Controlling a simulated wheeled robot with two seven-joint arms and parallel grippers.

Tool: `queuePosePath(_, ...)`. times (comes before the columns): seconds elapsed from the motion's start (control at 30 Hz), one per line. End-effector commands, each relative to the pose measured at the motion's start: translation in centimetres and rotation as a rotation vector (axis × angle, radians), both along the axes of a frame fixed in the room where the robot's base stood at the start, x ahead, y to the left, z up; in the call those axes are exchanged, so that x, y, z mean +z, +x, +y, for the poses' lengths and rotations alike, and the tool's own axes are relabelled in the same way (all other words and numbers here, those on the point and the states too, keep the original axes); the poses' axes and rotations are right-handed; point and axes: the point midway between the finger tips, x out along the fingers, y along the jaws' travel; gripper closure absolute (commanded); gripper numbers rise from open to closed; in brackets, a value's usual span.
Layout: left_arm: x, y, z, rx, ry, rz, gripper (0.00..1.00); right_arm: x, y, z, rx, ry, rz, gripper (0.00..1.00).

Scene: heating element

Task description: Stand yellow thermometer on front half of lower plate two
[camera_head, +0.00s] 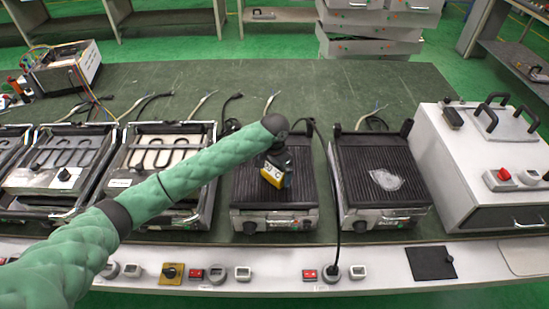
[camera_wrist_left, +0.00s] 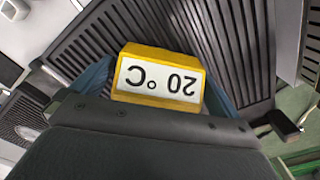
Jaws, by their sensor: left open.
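The yellow thermometer (camera_head: 274,176) has a white display, which reads 20 °C upside down in the left wrist view (camera_wrist_left: 160,80). In the head view it appears over the dark ribbed plate (camera_head: 244,187) of the middle grill, towards its front half. My left gripper (camera_head: 276,158) is at the thermometer from above. In the left wrist view its blue fingers are open on either side of the thermometer. I cannot tell whether the thermometer's base, hidden there by the gripper body, touches the plate. My right gripper is not in view.
Another ribbed grill (camera_head: 352,160) with a clear patch on it stands to the right, then a white box unit (camera_head: 470,175) with black handles. Grills with exposed heating coils (camera_head: 150,155) stand to the left. A front ledge (camera_head: 300,272) carries switches and dials.

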Motion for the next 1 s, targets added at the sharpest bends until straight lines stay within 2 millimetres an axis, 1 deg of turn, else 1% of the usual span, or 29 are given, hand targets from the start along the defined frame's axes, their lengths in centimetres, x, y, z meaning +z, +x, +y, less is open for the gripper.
queuePosePath(0.03, 0.5, 0.1, 0.0, -0.001, -0.001, -0.003, 0.00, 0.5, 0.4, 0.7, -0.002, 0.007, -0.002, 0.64)
queuePosePath(0.4, 7.1, 0.0, -0.1, -0.002, -0.003, -0.003, 0.00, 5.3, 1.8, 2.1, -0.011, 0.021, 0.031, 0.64)
queuePosePath(0.53, 9.0, 0.1, -0.1, 0.001, -0.001, -0.003, 0.00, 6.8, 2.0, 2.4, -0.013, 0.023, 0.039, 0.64)
queuePosePath(0.73, 10.4, 0.0, 0.0, 0.000, 0.000, 0.000, 0.00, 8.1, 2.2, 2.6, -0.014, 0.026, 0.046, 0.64)
queuePosePath(1.0, 10.7, 0.0, 0.0, 0.000, 0.000, 0.000, 0.00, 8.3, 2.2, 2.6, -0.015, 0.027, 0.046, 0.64)
